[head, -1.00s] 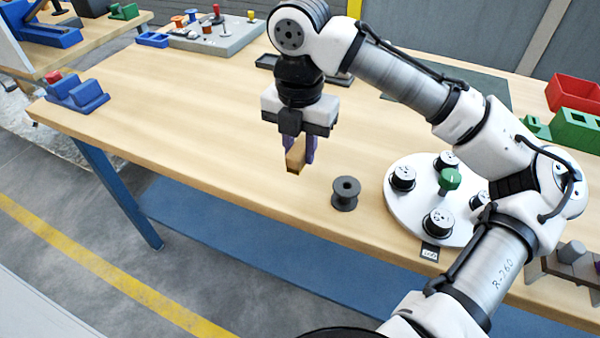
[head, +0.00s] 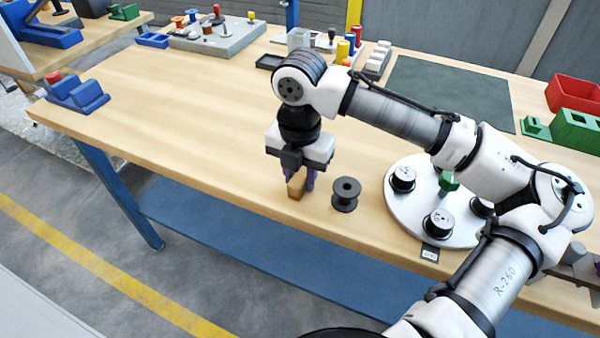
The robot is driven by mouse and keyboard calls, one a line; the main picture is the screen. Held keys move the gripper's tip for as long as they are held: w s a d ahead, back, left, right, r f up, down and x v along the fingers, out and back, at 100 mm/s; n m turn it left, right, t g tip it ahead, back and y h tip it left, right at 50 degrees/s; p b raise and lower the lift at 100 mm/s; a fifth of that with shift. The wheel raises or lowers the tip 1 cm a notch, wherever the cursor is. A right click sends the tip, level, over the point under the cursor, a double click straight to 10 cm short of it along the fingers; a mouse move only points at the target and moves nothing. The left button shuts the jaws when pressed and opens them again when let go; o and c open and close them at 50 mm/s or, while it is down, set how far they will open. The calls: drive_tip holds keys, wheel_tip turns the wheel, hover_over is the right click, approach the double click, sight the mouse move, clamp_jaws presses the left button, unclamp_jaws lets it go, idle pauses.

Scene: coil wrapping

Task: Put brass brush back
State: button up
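The brass brush (head: 296,187) shows as a small brown-gold block between the purple fingertips of my gripper (head: 300,181). The fingers are closed on its sides. My gripper points down near the front edge of the wooden bench, left of a dark grey spool (head: 345,194). The brush is low, at or just above the bench top; I cannot tell whether it touches. Its upper part is hidden between the fingers.
A white round turntable (head: 410,208) with several spools and a green knob stands to the right. A blue block fixture (head: 78,95) sits at the left end. A dark mat (head: 450,88) and a red bin (head: 575,92) lie behind. The bench's left middle is clear.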

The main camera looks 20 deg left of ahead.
sight(300, 175)
drive_tip(key=o, duration=0.3)
drive_tip(key=shift+r, duration=0.1)
wheel_tip(300, 175, up, 12)
drive_tip(key=shift+r, duration=0.1)
idle(0.4)
idle(1.3)
